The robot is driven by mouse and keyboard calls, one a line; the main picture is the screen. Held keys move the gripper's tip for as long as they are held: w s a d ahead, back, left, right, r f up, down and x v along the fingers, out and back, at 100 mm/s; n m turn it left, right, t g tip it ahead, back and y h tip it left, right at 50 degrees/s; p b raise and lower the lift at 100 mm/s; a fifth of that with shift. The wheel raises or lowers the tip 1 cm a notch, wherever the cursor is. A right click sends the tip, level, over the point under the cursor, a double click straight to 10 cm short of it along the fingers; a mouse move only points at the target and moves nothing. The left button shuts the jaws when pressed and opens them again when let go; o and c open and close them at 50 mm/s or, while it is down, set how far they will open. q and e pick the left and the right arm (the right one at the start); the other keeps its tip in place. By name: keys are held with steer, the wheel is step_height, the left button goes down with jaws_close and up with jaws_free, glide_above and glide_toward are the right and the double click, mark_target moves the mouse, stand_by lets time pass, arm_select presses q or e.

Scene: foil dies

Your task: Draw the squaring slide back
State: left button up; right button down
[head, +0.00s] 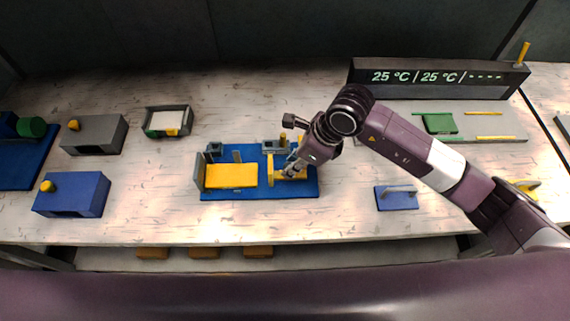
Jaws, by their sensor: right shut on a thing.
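A blue base plate (255,190) stands near the middle of the table, with a flat yellow block (231,175) on its left half and a grey upright plate (199,172) at its left end. On its right half is a yellow upright piece (270,168), which looks like the squaring slide. My right gripper (291,168) reaches down over this half, shut on a yellow part of the slide; its fingertips partly hide what they hold. My left gripper is not in view.
A grey box (94,134), a blue box (72,194) and a small tray (167,122) stand to the left. A blue plate with a handle (397,198) lies to the right. A display bar (440,78) stands behind. The table in front of the base is clear.

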steer(key=shift+d, duration=0.2)
steer(key=c, duration=2)
jaws_free()
steer(key=o, duration=0.4)
steer(key=shift+d, duration=0.15)
steer(key=v, duration=1.2)
